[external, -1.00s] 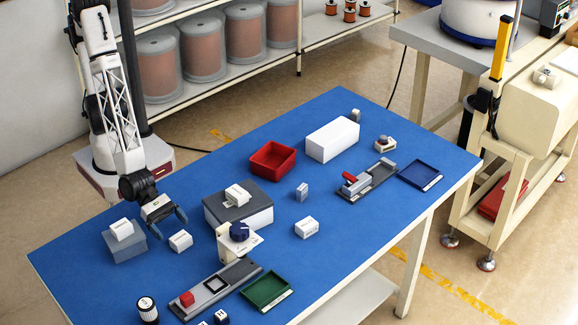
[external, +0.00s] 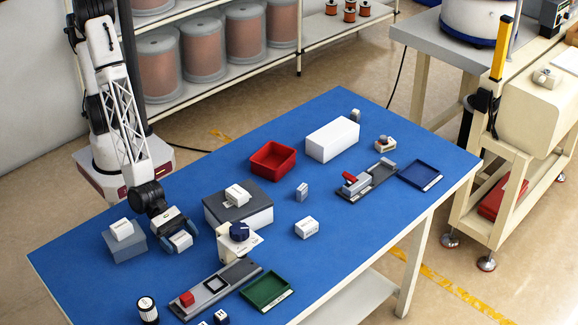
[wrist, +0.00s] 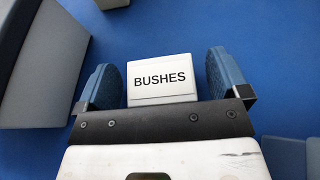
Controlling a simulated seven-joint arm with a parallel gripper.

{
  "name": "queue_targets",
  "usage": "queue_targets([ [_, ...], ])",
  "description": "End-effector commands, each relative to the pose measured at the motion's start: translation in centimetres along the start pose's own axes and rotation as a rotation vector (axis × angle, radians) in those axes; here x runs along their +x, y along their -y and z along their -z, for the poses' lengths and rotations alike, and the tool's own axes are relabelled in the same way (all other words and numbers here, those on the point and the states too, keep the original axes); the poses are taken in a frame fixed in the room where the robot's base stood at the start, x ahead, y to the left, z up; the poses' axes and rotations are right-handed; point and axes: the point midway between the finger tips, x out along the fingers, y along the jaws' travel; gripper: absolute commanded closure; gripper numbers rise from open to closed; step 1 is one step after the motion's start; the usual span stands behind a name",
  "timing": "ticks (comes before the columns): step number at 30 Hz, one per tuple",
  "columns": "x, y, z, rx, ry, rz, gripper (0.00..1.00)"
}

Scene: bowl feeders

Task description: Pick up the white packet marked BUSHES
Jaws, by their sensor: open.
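The white packet marked BUSHES (wrist: 161,80) lies on the blue table and sits between my gripper's two blue fingers in the wrist view. In the external view the packet (external: 181,240) is just below my gripper (external: 178,243). My gripper also shows in the wrist view (wrist: 163,82), open, with a finger on each side of the packet. A narrow blue gap shows between each finger and the packet. The packet's lower part is hidden by my gripper body in the wrist view.
A grey block (external: 127,247) with a white packet (external: 122,230) on top stands close on the left. A grey box (external: 245,215) with another white packet (external: 237,194) stands to the right. A red tray (external: 273,161) is farther back.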

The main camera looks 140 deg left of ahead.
Motion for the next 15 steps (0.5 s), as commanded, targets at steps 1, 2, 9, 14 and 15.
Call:
queue_targets([
  [1, 0.00, 0.00, -0.01, 0.000, 0.000, 0.000, 0.06],
  [2, -0.01, 0.00, 0.00, 0.000, 0.000, 0.000, 0.06],
  [9, -0.01, -0.01, 0.00, 0.000, 0.000, 0.000, 0.23],
  [14, -0.01, -0.01, 0.00, 0.000, 0.000, 0.000, 0.48],
  [15, -0.01, -0.01, 0.00, 0.000, 0.000, 0.000, 0.54],
])
